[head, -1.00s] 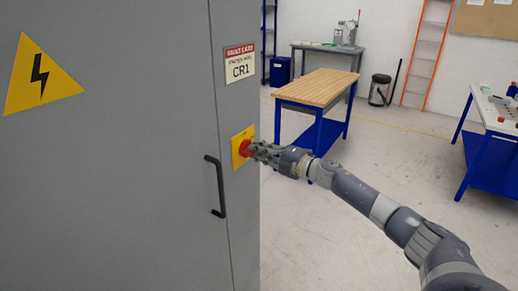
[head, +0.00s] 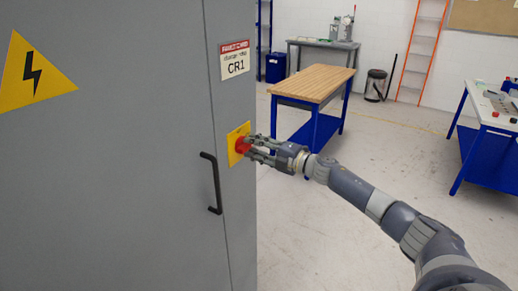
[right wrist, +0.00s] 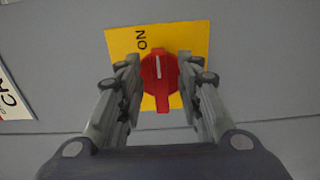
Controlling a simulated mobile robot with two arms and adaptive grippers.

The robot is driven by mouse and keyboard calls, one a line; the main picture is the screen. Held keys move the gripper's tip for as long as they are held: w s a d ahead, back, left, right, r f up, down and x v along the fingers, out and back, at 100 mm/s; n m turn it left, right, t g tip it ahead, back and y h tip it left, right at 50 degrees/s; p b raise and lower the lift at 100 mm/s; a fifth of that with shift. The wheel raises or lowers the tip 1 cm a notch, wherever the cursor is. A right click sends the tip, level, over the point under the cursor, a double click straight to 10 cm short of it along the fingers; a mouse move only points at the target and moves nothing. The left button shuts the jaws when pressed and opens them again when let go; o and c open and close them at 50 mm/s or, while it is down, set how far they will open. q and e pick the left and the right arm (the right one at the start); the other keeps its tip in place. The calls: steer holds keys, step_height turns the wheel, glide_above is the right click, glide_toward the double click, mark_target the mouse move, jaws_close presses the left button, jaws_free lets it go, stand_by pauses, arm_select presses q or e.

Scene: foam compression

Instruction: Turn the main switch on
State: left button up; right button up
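The main switch is a red rotary knob (head: 241,146) on a yellow plate (head: 232,158) on the grey cabinet. In the right wrist view the knob (right wrist: 159,84) has a white line pointing up the picture. The word ON is printed sideways on the plate (right wrist: 190,38), up and left of the knob. My right gripper (right wrist: 159,66) is open, with one finger on each side of the knob. Whether the fingers touch it is unclear. In the head view the right gripper (head: 256,150) is at the knob from the right. My left gripper is not in view.
The cabinet (head: 110,150) fills the left side, with a black handle (head: 212,183) left of the switch and a CR1 label (head: 235,60) above. A wooden-topped workbench (head: 312,84) stands behind. Open floor (head: 400,150) lies to the right.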

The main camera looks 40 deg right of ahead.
steer(key=v, duration=1.2)
steer(key=shift+f, duration=0.1)
stand_by(0.5)
